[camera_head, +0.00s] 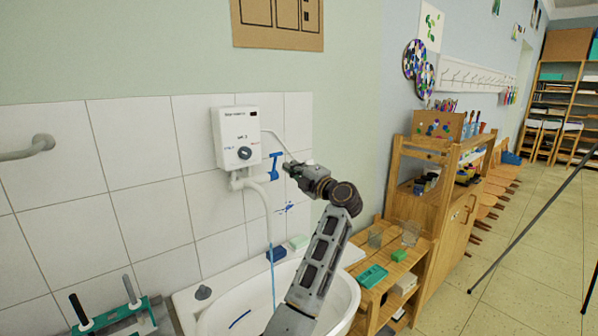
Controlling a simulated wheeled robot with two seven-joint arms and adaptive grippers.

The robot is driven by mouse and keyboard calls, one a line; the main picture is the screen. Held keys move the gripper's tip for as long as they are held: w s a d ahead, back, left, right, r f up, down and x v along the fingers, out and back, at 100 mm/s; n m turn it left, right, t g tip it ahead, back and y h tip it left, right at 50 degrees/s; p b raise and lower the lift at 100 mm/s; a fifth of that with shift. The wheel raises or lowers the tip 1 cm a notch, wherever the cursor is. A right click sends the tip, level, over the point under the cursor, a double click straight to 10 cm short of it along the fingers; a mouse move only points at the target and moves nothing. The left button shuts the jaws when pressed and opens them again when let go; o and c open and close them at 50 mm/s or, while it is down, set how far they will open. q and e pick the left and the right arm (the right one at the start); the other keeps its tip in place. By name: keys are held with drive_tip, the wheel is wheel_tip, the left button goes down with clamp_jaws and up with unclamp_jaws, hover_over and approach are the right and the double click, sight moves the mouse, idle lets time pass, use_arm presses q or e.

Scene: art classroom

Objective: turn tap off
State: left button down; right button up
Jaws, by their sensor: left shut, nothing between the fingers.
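A white wall-mounted water unit (236,137) with a dark round knob (244,153) hangs on the tiles. A white spout (258,191) curves down from under it, and a thin bluish stream of water (272,270) runs from it into the white sink (345,300). A thin pale lever (276,139) extends from the unit's right side down toward my gripper. My right gripper is not in view.
A blue sponge (276,254) and a pale green block (298,242) lie on the sink's back rim. A wooden shelf unit (433,190) and low table with glasses (411,233) stand to the right. A grey rail (25,150) is on the left wall.

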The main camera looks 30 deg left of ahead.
sight(274, 156)
use_arm(q)
drive_tip(key=p+x, duration=0.1)
drive_tip(key=x, duration=0.5)
drive_tip(key=shift+r, duration=0.1)
drive_tip(key=shift+x, duration=0.8)
drive_tip(key=shift+w+a, duration=0.15)
drive_tip(key=shift+a, duration=0.05)
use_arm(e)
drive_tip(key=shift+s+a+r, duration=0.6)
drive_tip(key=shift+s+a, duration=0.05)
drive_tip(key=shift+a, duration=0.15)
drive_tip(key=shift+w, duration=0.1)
